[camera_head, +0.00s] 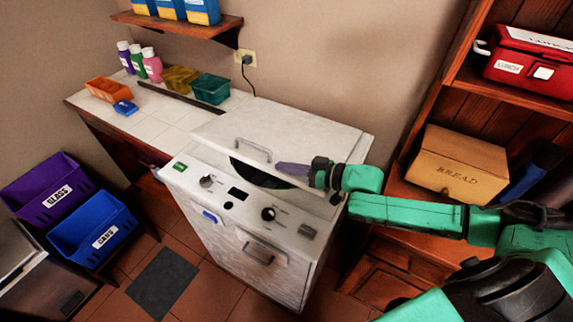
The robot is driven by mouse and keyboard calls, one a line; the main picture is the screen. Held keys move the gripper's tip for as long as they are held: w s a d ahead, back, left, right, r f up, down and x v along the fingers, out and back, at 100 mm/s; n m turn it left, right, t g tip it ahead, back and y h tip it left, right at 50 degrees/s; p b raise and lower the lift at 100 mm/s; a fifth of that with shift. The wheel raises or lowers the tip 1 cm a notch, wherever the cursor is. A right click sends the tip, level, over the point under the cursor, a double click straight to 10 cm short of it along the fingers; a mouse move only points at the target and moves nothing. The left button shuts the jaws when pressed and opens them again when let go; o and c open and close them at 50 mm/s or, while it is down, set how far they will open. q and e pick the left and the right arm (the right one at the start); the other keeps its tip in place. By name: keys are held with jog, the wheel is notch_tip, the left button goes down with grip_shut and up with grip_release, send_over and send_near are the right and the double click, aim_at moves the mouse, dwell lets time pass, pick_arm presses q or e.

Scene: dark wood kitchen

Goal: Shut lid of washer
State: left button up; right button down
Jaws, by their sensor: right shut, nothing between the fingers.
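The white washer (245,222) stands against the wall, with knobs and a small dark display on its front panel. Its white lid (305,132) has a bar handle (253,149) near the left of its front edge. The lid is partly raised, and part of the dark round opening (252,172) shows below its front edge. My right gripper (281,168) reaches in from the right, pointing left, over the opening near the lid's front edge. It is shut and empty. I cannot tell whether it touches the lid. My left gripper is not in view.
A tiled counter (150,107) with bottles and small bins adjoins the washer on the left. A purple bin (45,190) and a blue bin (92,228) stand at the left. A wooden shelf unit with a bread box (458,162) and red lunch box (530,65) is at the right.

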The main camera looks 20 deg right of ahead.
aim_at(284, 180)
jog(key=shift+s+d, duration=0.1)
jog(key=shift+s, duration=0.05)
jog(key=shift+f+b, duration=0.3)
jog(key=shift+f, duration=0.05)
jog(key=f+b, duration=0.1)
jog(key=f, duration=0.2)
jog(key=f+b, duration=0.1)
jog(key=shift+s+a+f+b, duration=0.15)
jog(key=shift+s+a+b, duration=0.15)
jog(key=shift+a, duration=0.1)
jog(key=shift+a+f, duration=0.1)
jog(key=shift+f, duration=0.05)
jog(key=shift+r, duration=0.2)
